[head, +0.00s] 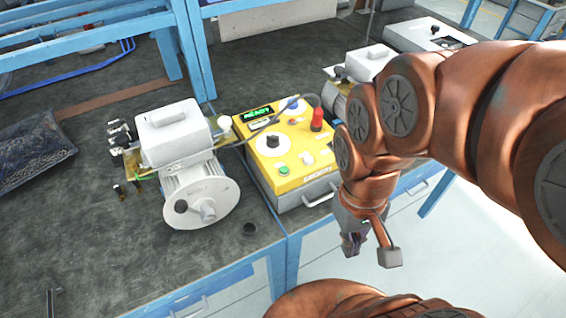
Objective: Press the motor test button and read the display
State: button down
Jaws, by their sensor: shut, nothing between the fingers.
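A yellow control box (262,165) stands near the front edge of the bench. Its small display (257,113) is lit with green letters that look like "READY". A green button (283,170) is on its lower front face, with a black knob (272,141) above it. Which control is the motor test button cannot be read from here. A white and grey motor (203,192) with a round front plate is left of the box. My gripper (370,252) is shut and empty, right of and in front of the box, pointing down beyond the bench edge and apart from the box.
A second white-topped unit (368,62) is behind my arm. Blue frame posts (191,45) rise at the back. A bag of dark material (33,152) lies left. The bench's front left is mostly clear.

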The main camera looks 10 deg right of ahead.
aim_at(284, 170)
jog(key=z, duration=0.7)
jog(key=k, duration=0.9)
jog(key=u, duration=1.85)
